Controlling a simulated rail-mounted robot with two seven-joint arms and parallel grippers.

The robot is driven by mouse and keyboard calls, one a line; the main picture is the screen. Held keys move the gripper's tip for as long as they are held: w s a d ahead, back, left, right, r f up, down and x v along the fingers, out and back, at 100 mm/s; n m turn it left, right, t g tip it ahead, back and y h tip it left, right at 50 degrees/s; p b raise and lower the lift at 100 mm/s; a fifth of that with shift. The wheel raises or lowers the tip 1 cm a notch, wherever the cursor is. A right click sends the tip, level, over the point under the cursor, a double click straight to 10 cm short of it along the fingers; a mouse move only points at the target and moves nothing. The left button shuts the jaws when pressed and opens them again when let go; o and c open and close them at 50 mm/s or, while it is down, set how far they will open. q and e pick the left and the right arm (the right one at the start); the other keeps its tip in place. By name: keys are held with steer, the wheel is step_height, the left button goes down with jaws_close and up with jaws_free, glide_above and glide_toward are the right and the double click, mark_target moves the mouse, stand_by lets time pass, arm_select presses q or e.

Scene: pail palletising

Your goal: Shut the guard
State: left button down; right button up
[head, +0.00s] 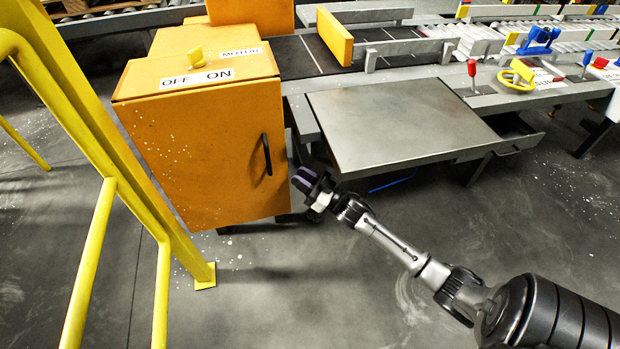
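An orange motor cabinet (215,82) stands left of centre. It has OFF, ON and MOTOR labels and a yellow knob on top. Its front is an orange guard door (200,155) with a black upright handle (267,155) near the right edge. A thin dark line runs between the door's top edge and the cabinet; I cannot tell whether the door is fully against the frame. My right gripper (306,181) is just right of and below the handle, apart from it in the picture. Its fingers are small and dark, and I see nothing held. My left gripper is out of view.
A grey metal table (395,120) stands right of the cabinet, with a drawer under its right side. A yellow rail frame (120,150) stands at left. Conveyors, a red knob (472,68) and a yellow ring (517,75) lie behind. The floor in front is clear.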

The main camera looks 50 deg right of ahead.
steer(key=v, duration=0.2)
steer(key=shift+s+f, duration=0.2)
steer(key=shift+s, duration=0.1)
stand_by(0.6)
